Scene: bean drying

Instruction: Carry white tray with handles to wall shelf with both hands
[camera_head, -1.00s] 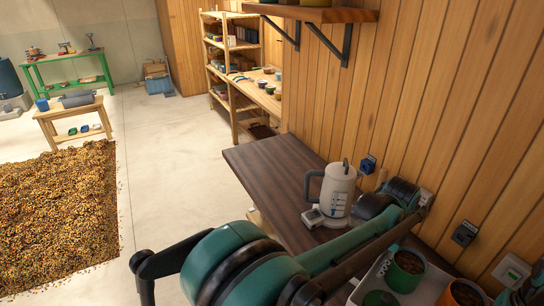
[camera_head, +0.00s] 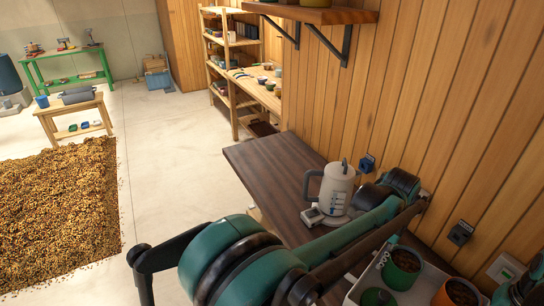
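The white tray with handles (camera_head: 352,294) shows only in part at the bottom right, cut off by the frame. It holds several pots, among them a green one (camera_head: 403,270) and an orange one (camera_head: 459,293), with dark contents. The brown wall shelf (camera_head: 340,16) is on black brackets at the top. My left arm, teal and black, crosses the bottom and bends near the wall. Its gripper end is near the tray's left side, largely hidden behind the arm, so its grip cannot be made out. My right gripper does not show; a teal and black part is at the lower right edge.
A dark wooden table (camera_head: 265,155) runs along the plank wall, with a white jug (camera_head: 337,188) and a small device (camera_head: 316,216) on it. A wooden rack (camera_head: 231,43) stands beyond. A bed of beans (camera_head: 60,205) covers the left floor. Pale floor between is free.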

